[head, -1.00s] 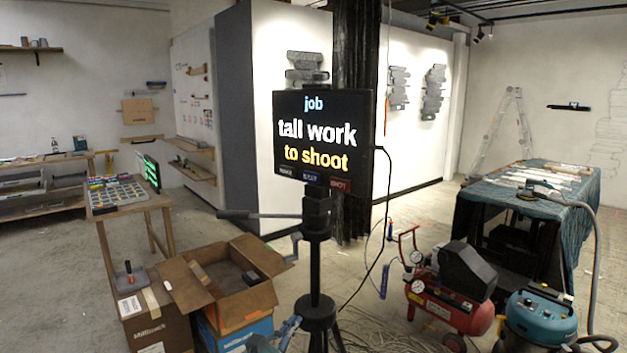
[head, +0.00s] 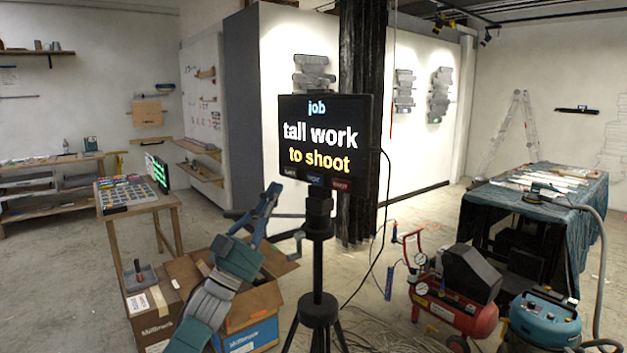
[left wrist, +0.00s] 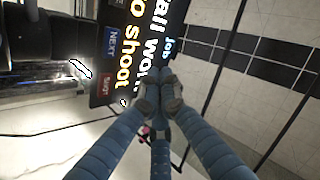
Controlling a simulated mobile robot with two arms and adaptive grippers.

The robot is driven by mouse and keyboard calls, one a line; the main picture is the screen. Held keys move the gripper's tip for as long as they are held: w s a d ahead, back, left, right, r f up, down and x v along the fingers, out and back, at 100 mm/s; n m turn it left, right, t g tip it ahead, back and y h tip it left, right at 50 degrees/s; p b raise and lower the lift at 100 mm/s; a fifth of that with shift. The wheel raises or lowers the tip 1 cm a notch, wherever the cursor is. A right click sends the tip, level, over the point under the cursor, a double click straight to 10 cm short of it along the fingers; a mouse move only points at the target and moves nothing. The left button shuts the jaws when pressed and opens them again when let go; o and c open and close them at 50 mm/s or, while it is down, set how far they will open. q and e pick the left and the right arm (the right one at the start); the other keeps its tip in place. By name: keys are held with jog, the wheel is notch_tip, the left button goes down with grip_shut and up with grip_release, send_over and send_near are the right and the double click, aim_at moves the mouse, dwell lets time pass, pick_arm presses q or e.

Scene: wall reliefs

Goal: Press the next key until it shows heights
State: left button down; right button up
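A black screen (head: 325,112) on a tripod reads "job", "tall work", "to shoot". Along its bottom edge sit three keys: a dark left one (head: 290,172) with hard-to-read lettering, the blue next key (head: 315,180) and a red "SHOT" key (head: 341,184). My left gripper (head: 271,192) is raised just left of and below the screen's lower left corner. In the left wrist view its blue fingers (left wrist: 160,92) meet at the tips, shut with nothing seen between them. The next key (left wrist: 113,42) and the red key (left wrist: 105,87) show there too. My right gripper is out of view.
The tripod (head: 318,250) stands under the screen. An open cardboard box (head: 265,300) is at its left, beside a table (head: 112,205) with small coloured pieces. A red compressor (head: 455,312), a blue vacuum (head: 543,322) and a draped table (head: 580,225) are at the right.

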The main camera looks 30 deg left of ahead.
aim_at(315, 178)
pick_arm(q)
jog(key=shift+s+r, duration=0.1)
jog(key=shift+r, duration=0.05)
jog(key=shift+a, duration=0.1)
jog(key=w+d+b, duration=0.2)
jog(key=w, duration=0.6)
jog(key=shift+w+d, duration=0.15)
jog(key=shift+w, duration=0.2)
jog(key=shift+w, duration=0.1)
dwell(1.3)
jog(key=shift+w+d+b, duration=0.15)
jog(key=shift+w+b, duration=0.15)
